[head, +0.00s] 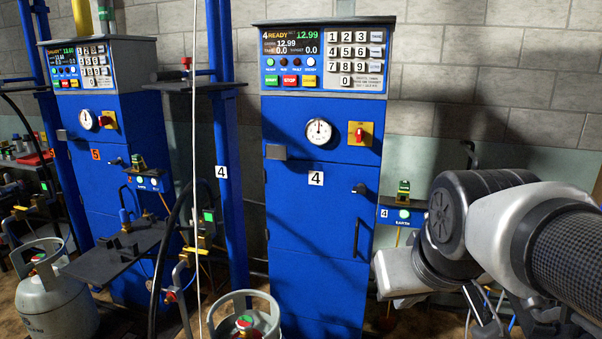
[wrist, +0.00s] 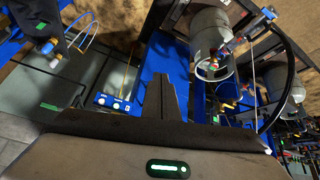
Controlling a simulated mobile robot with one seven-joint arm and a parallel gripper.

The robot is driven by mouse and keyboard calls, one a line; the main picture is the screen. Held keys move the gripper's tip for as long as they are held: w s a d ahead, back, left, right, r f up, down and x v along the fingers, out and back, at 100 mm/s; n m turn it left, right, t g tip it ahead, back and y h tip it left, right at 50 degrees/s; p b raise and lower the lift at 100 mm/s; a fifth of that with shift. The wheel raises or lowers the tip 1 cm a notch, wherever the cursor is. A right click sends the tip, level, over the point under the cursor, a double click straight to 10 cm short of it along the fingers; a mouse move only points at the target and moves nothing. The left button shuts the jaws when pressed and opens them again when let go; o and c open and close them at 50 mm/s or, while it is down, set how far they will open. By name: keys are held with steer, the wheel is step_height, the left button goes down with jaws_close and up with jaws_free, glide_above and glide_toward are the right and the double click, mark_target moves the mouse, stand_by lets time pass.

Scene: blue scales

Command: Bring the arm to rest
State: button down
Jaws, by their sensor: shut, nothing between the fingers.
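My arm (head: 545,240) reaches in from the right edge of the head view, bent, with its end low in front of the wall right of cabinet 4. My gripper (wrist: 168,88) shows in the wrist view as two dark fingers close together. It is shut and empty. Nothing touches the fingers in the wrist view. In the head view the fingertips are hard to make out behind the arm's end.
Blue scale cabinet 4 (head: 320,215) stands at the centre, cabinet 5 (head: 115,180) at left. Gas cylinders (head: 245,315) stand low in front. A blue earth-clamp box (head: 402,215) is close left of my arm. Hoses and a blue post (head: 222,150) stand between the cabinets.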

steer(key=s+f+b, duration=0.1)
steer(key=s+f, duration=0.3)
steer(key=s, duration=0.2)
step_height(320, 180, up, 25)
steer(key=g+p, duration=0.1)
steer(key=p, duration=2.3)
steer(key=shift+a+f+m+p, duration=0.15)
steer(key=shift+a+m+p, duration=0.2)
steer(key=shift+m, duration=0.05)
